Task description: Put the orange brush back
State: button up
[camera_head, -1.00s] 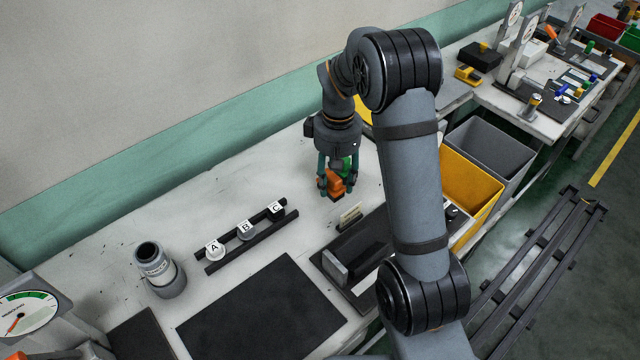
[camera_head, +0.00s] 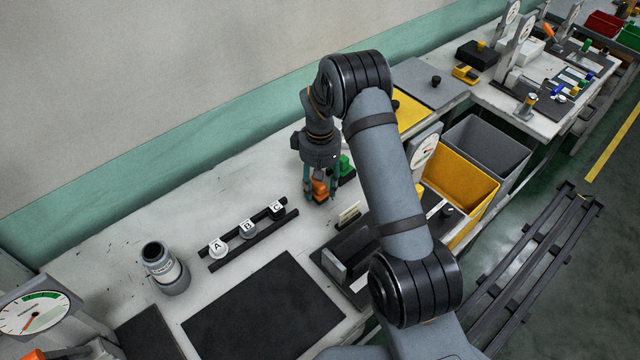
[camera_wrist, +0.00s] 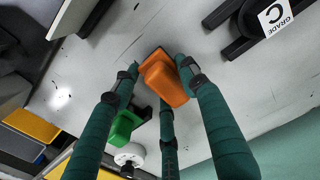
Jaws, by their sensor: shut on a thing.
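The orange brush (camera_head: 320,187) is between the fingers of my gripper (camera_head: 317,190), which is shut on it above the pale tabletop in the head view. In the wrist view the orange brush (camera_wrist: 165,78) sits between the green fingers of my gripper (camera_wrist: 165,85). I cannot tell if its lower end touches the table. A green block-like thing (camera_head: 346,166) stands just behind and to the right of my gripper; it also shows in the wrist view (camera_wrist: 124,127).
A black rack (camera_head: 250,232) with knobs A, B and C lies left of my gripper. A grey canister (camera_head: 165,268) and a dark mat (camera_head: 263,305) are nearer. A small sign (camera_head: 348,213) stands close by on the right. A yellow bin (camera_head: 458,190) is farther right.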

jog(key=shift+f, duration=0.15)
jog(key=o, duration=1)
jog(key=shift+o, duration=0.5)
jog(key=shift+r, duration=0.35)
jog(key=shift+w+r, duration=0.15)
jog(key=shift+r, duration=0.2)
notch_tip(320, 180, up, 11)
jog(key=b, duration=0.1)
